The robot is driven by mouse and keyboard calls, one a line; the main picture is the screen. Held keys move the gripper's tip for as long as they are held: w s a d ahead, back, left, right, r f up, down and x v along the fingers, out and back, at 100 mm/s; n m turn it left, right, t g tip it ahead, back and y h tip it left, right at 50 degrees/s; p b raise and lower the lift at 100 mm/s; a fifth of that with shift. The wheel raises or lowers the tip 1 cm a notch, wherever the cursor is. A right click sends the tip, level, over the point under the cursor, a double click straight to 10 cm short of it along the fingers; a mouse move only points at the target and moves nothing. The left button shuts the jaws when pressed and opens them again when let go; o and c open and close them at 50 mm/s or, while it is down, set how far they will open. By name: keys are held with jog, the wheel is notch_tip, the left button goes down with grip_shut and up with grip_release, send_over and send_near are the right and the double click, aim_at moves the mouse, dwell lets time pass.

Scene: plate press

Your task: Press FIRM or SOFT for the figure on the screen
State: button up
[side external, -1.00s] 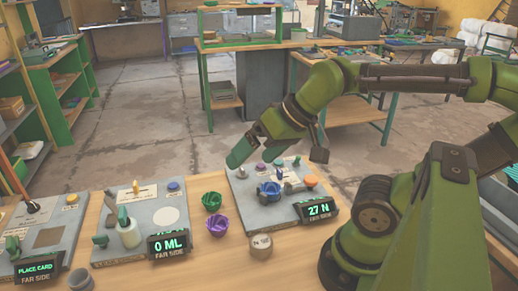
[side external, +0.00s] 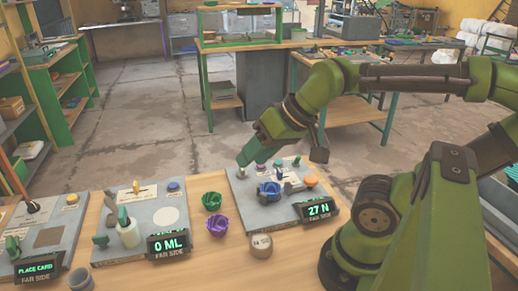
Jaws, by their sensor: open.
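The press plate (side external: 240,200) is a grey board at the right of the bench. Its screen (side external: 319,209) reads 27 N. A blue bowl-like piece (side external: 268,191) sits on the plate, with an orange round button (side external: 311,181) to its right. Small purple and green knobs (side external: 278,164) stand along its far edge. My gripper (side external: 243,161) points down over the plate's far-left corner, just above or at a small pale round part (side external: 241,172); I cannot tell if they touch. No held object shows in it. FIRM and SOFT labels are too small to read.
A middle board has a screen (side external: 170,246) reading 0 ML. A left board's screen (side external: 38,268) reads PLACE CARD.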

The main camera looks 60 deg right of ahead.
grip_shut()
dwell(1.2)
